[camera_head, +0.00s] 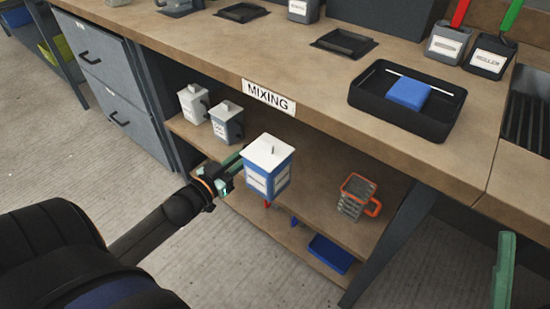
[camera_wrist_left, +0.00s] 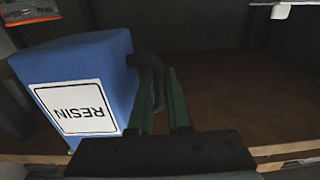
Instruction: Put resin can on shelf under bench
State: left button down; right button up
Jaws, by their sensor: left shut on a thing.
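The resin can (camera_head: 262,182) is blue with a white lid and white labels. My left gripper (camera_head: 236,165) is shut on its dark handle, on the can's left side. In the left wrist view the can (camera_wrist_left: 125,62) shows its RESIN label upside down, with the handle between the green fingers (camera_wrist_left: 165,105). The can is upright in the head view, in front of the shelf under the bench (camera_head: 318,202). Whether it touches the shelf cannot be told.
A white can (camera_head: 192,103) and a grey can (camera_head: 226,122) stand on the shelf's left. An orange-handled container (camera_head: 356,197) stands on its right. A blue item (camera_head: 331,254) lies lower down. The bench top (camera_head: 300,75) overhangs; a slanted leg (camera_head: 385,245) bounds the right.

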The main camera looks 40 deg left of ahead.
pick_arm(q)
jog(key=w+f+b, duration=0.3)
jog(key=w+f, duration=0.1)
jog(key=w+f+b, duration=0.4)
jog(key=w, duration=0.1)
jog(key=w+d+f+b, duration=0.1)
jog(key=w+f+b, duration=0.2)
jog(key=w+f, duration=0.1)
jog(key=shift+w+f+b, duration=0.3)
jog(key=shift+w+f, duration=0.1)
jog(key=shift+f, duration=0.1)
jog(key=shift+r, duration=0.1)
pick_arm(e)
notch_tip(320, 180, down, 11)
jog(key=a, duration=0.1)
jog(key=shift+w+f+m+g, duration=0.15)
jog(key=shift+m+g, duration=0.15)
jog(key=shift+a, duration=0.1)
pick_arm(q)
jog(key=c, duration=1.3)
grip_release()
jog(key=shift+f, duration=0.3)
jog(key=o, duration=0.4)
jog(key=shift+o, duration=0.2)
